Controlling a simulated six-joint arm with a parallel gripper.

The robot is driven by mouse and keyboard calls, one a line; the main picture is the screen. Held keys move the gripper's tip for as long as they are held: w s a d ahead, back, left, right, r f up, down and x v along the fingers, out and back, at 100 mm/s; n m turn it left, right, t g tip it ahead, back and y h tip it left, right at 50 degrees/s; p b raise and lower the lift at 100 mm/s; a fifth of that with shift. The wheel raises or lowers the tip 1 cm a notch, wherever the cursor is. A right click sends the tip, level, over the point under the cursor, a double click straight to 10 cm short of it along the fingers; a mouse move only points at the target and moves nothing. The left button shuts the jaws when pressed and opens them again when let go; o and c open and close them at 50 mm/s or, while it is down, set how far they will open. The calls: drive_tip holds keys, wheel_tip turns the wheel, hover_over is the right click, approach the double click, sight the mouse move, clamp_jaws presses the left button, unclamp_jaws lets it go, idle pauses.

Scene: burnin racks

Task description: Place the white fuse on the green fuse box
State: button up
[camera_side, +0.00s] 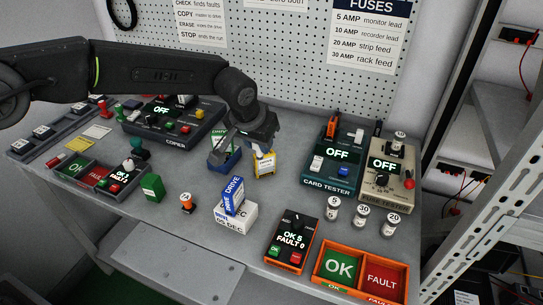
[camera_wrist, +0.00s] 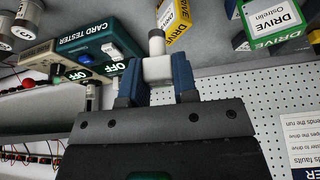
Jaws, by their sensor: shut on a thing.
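My gripper (camera_wrist: 157,82) is shut on a white piece (camera_wrist: 157,67) with a grey, capped stem, held between its blue fingertips. I cannot read a label on it. In the side view my gripper (camera_side: 242,142) is low over the back middle of the bench, beside a yellow box (camera_side: 264,162); the held piece is hard to make out there. White fuses marked 5 (camera_side: 333,211), 30 (camera_side: 362,217) and 20 (camera_side: 390,225) stand upright at the right. I see no box labelled as a green fuse box; a small green box (camera_side: 152,187) stands at the left.
The dark green card tester (camera_side: 329,182) and beige fuse tester (camera_side: 379,204) stand at the back right. A blue drive box (camera_side: 232,196) rests on a white one (camera_side: 236,217). Orange-rimmed OK and FAULT trays (camera_side: 361,268) are at front right.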

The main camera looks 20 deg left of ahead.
drive_tip(key=s+a+r+n+y, duration=0.1)
drive_tip(key=s+a+r, duration=0.15)
drive_tip(key=a, duration=0.75)
drive_tip(key=s+a+r+n, duration=0.2)
drive_tip(key=a+r, duration=0.2)
drive_tip(key=a, duration=0.7)
drive_tip(key=s+a+n+y, duration=0.1)
drive_tip(key=s+a+n, duration=0.2)
drive_tip(key=s+a, duration=0.95)
hover_over(150, 179)
drive_tip(key=shift+g, duration=0.3)
wheel_tip(150, 179, down, 6)
drive_tip(key=shift+a, duration=0.1)
drive_tip(key=shift+f, duration=2.05)
drive_tip(key=shift+f, duration=0.15)
drive_tip(key=o, duration=0.9)
